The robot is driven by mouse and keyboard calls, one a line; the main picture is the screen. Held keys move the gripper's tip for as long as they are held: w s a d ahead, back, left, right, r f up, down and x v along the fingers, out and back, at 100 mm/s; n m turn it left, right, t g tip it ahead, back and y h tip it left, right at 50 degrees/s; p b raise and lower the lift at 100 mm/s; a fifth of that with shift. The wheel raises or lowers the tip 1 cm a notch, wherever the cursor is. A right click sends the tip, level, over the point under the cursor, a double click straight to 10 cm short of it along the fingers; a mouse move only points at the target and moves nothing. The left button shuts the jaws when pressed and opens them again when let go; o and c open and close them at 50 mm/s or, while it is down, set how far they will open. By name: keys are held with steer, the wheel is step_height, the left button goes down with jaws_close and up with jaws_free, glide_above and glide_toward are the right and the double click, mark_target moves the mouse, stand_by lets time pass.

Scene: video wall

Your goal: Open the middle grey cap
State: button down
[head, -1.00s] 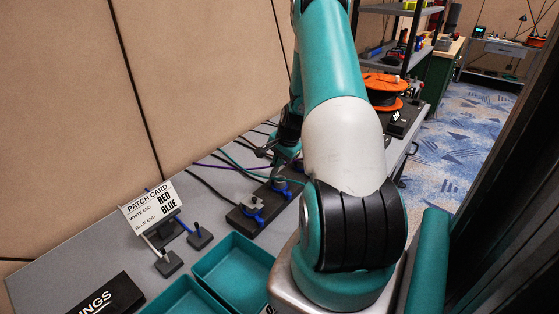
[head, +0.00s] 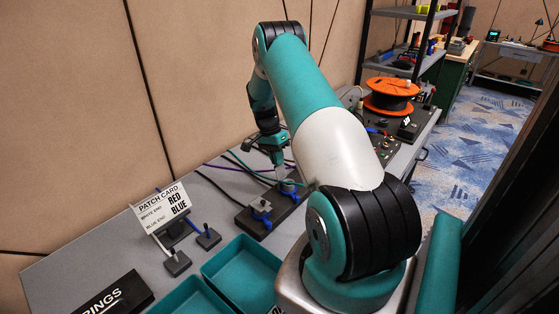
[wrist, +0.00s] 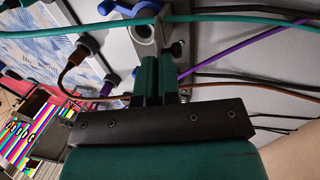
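In the head view a black strip (head: 249,222) on the bench carries grey clamps with blue wing knobs. The near clamp (head: 261,207) shows clearly; the one behind it, with a blue knob (head: 288,187), is partly under my gripper (head: 279,163). The wrist view shows a grey metal piece with a round hole (wrist: 143,33) just beyond my gripper's fingertips (wrist: 158,62). A teal cable (wrist: 230,17) runs across at this piece. My dark green fingers are close together with a narrow gap; whether they grip the grey piece is unclear. Any farther clamp is hidden by my arm.
A patch card (head: 162,208) on a stand and teal trays (head: 243,265) are nearer on the bench. A purple cable (wrist: 235,55) and black cables lie beside my gripper. An orange reel (head: 390,97) stands at the far end. The back wall is close.

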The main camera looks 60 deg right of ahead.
steer(key=shift+w, duration=0.15)
stand_by(0.3)
steer(key=c, duration=1.3)
jaws_free()
steer(key=shift+c, duration=0.2)
steer(key=shift+r, duration=0.1)
steer(key=p+v, duration=0.2)
steer(key=v, duration=1.5)
steer(key=shift+w, duration=0.25)
